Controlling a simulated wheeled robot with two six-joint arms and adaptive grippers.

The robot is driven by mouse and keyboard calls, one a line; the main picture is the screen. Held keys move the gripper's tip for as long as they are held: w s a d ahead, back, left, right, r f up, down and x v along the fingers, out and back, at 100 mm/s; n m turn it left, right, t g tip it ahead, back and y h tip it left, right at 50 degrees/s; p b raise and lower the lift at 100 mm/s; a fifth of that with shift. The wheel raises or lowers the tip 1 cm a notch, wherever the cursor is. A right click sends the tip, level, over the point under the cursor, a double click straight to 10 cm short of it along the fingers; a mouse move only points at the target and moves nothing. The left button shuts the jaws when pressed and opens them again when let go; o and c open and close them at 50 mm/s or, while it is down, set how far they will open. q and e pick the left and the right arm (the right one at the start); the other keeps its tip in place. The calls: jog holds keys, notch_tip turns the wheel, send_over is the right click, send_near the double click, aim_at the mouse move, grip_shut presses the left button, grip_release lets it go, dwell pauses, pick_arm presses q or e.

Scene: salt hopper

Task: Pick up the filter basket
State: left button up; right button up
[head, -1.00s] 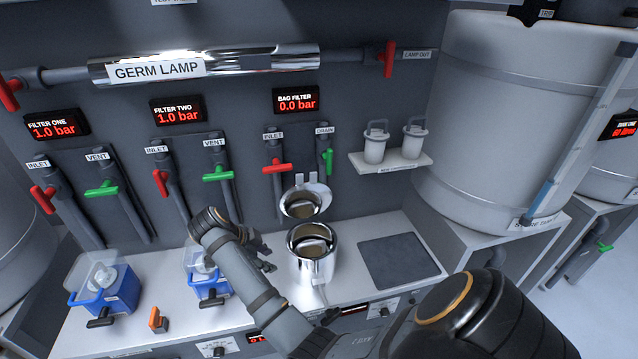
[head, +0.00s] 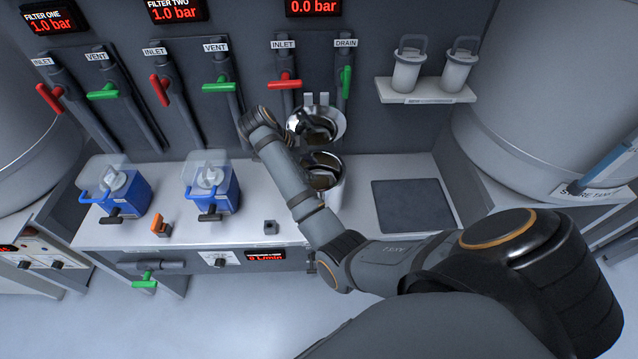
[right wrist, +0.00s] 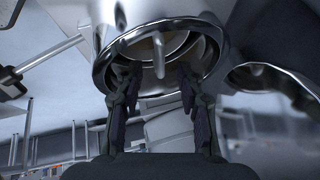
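The bag filter housing is an open, shiny metal pot (head: 333,193) on the bench, with its round lid (head: 330,122) tilted up behind it. What looks like the filter basket (right wrist: 178,42) sits inside the housing's mouth in the right wrist view; a short metal bar (right wrist: 158,55) stands out from it. My right gripper (right wrist: 158,72) is open, its two fingers spread at the mouth on either side of the bar. No closed grip shows. In the head view the right gripper (head: 303,152) is over the housing, partly hidden by my arm. My left gripper is not in view.
A dark square mat (head: 412,205) lies on the bench right of the housing. Two white lidded canisters (head: 408,70) stand on a wall shelf. Red and green valve handles line the wall.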

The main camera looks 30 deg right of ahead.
aim_at(317, 173)
jog(key=p+x, duration=0.1)
jog(key=x, duration=0.3)
jog(key=shift+s+d+f, duration=0.1)
jog(key=shift+d+f, duration=0.2)
jog(key=shift+a, duration=0.1)
grip_shut()
